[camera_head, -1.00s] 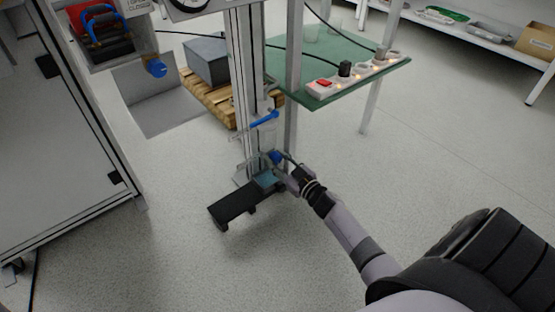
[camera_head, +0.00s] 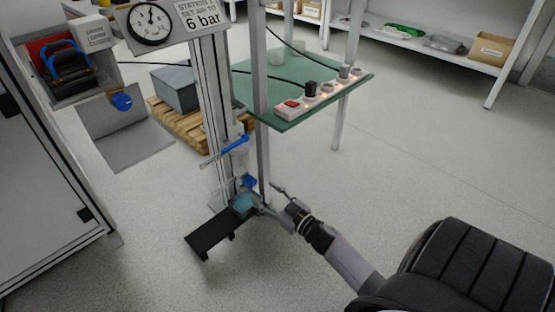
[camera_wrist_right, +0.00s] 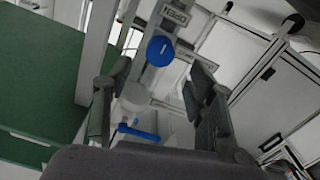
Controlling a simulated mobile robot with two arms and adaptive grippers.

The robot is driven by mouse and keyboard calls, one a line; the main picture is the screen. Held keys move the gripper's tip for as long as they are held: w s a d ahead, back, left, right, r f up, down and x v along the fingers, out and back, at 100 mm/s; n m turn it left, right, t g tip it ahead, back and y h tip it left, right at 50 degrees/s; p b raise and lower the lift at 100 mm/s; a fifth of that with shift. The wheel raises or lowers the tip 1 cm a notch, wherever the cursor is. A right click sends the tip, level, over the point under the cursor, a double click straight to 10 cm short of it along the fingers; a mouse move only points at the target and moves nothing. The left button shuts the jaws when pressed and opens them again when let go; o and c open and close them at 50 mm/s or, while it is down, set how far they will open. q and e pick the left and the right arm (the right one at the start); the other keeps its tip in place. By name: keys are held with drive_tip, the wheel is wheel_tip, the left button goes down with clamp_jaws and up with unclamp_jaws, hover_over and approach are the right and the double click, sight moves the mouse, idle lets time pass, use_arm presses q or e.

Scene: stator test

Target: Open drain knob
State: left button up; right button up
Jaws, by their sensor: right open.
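The blue drain knob (camera_head: 249,182) sits low on the post, above a small clear bluish container. In the right wrist view the round blue knob (camera_wrist_right: 160,50) shows face-on, with an upside-down "OPEN" label beside it. My right gripper (camera_head: 266,199) is open and empty, low and to the right of the knob, apart from it. In the right wrist view its fingers (camera_wrist_right: 155,100) are spread wide, with the knob beyond them. A blue lever (camera_head: 226,151) is higher on the same post and also shows in the right wrist view (camera_wrist_right: 138,132). My left gripper is out of view.
A pressure gauge (camera_head: 150,23) and a "6 bar" sign are above the post. A green table (camera_head: 255,92) with a power strip (camera_head: 318,94) stands just behind. The floor to the right is clear.

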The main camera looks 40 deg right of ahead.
drive_tip(key=s, duration=0.5)
drive_tip(key=shift+d, duration=0.2)
